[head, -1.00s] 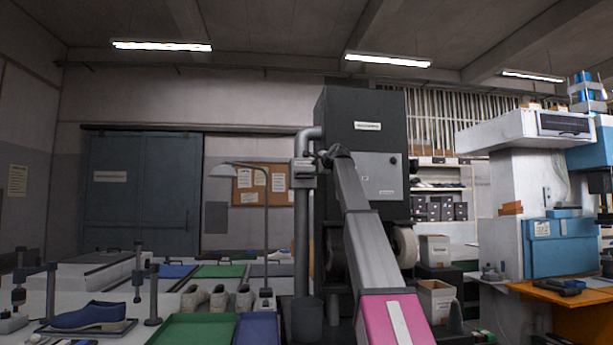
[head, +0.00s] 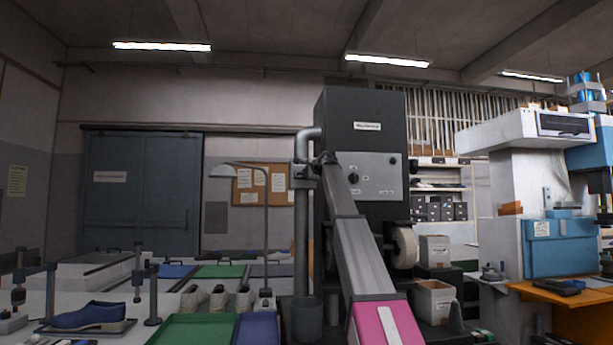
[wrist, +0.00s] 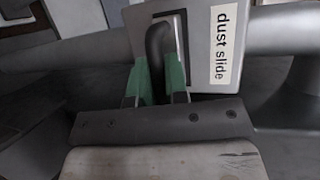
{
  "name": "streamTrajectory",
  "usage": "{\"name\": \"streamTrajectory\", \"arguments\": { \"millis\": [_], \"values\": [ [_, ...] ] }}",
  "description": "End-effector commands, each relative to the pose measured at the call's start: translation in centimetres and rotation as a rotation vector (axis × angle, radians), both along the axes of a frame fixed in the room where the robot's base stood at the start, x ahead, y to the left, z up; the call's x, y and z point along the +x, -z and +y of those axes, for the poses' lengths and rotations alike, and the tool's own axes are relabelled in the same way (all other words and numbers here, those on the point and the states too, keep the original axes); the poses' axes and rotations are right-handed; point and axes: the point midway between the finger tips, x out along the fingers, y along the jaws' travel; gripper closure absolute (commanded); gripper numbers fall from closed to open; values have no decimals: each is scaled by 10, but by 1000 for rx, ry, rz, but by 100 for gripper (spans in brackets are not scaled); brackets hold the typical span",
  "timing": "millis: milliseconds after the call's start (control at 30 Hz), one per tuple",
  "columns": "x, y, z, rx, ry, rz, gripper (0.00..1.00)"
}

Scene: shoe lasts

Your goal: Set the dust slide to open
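The dust slide (wrist: 218,70) is a grey plate on a round pipe, with a white label reading "dust slide" in the wrist view. A dark curved handle (wrist: 158,42) stands out from a dark-edged slot in the plate. My gripper (wrist: 158,82) has green fingers, one on each side of the handle, and they look closed on it. The handle's lower end is hidden between the fingers. In the head view, the slide (head: 298,171) sits on the upright pipe left of the dark machine, and my gripper there is small and partly hidden.
The dark machine cabinet (head: 365,120) with a knob panel stands just right of the pipe (head: 301,240). A lamp (head: 240,170) stands to the left. Tables with trays (head: 195,328) and shoes fill the lower left. A white and blue machine (head: 530,180) is at right.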

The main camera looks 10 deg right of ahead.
Motion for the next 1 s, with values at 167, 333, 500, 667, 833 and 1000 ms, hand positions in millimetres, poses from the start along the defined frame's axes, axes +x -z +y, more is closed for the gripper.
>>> {"name": "streamTrajectory", "arguments": {
  "millis": [167,333,500,667,833,1000],
  "values": [
    [-5,1,0,0,0,0,100],
    [-33,2,0,0,0,-1,100],
    [-69,2,0,-1,0,0,100],
    [-76,1,0,-1,-1,1,100],
    [-76,1,0,-2,-1,2,100],
    [-76,1,0,-1,-1,2,61]
  ]
}}
